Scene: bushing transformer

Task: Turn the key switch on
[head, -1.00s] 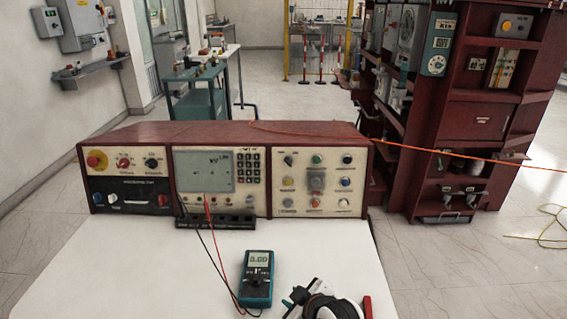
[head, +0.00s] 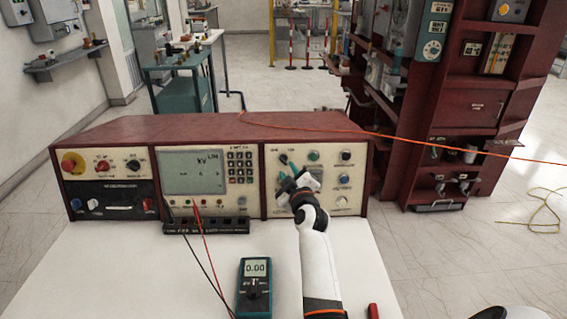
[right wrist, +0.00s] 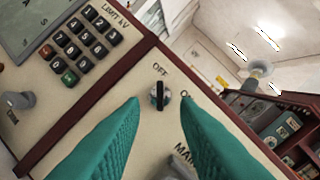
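The key switch (right wrist: 160,97) is a small dark knob with a round base on the cream right-hand panel (head: 330,205) of the red console. In the right wrist view its handle points up in the picture, toward the OFF label. A second label beside it is mostly hidden by a finger. My right gripper (head: 288,170) is at the panel's upper left and covers part of it in the head view. Its teal fingers (right wrist: 160,105) are open, one on each side of the key switch, with a visible gap to it.
Other knobs and buttons crowd the panel, including a green button (head: 313,155). A keypad (right wrist: 80,47) lies left of the key. A multimeter (head: 255,285) with red and black leads is on the white table (head: 130,270).

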